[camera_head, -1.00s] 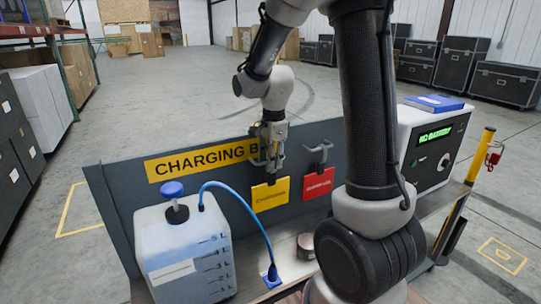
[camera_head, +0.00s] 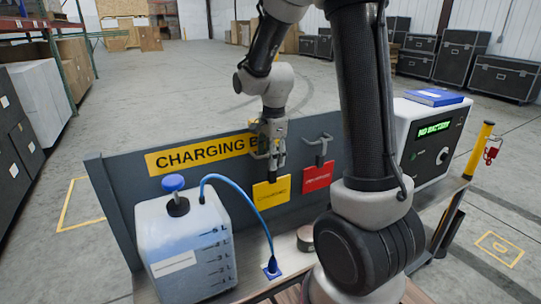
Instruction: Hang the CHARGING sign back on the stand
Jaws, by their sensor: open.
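The yellow sign (camera_head: 272,193), with small dark lettering that looks like CHARGING, hangs upright in front of the grey panel of the stand (camera_head: 230,185). My gripper (camera_head: 269,160) is directly above the sign, at a grey hook-like bracket, with its jaws open. The gripper hides the upper part of that bracket, and I cannot tell whether the sign rests on a hook or touches a finger. A red sign (camera_head: 317,177) hangs to the right below a second grey hook (camera_head: 318,148).
A white jug (camera_head: 180,248) with a blue cap and a blue cable (camera_head: 240,190) stand left on the bench. A small round tin (camera_head: 305,238) lies in front. A white box reading NO BATTERY (camera_head: 430,145) is at right, near a yellow post (camera_head: 480,150).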

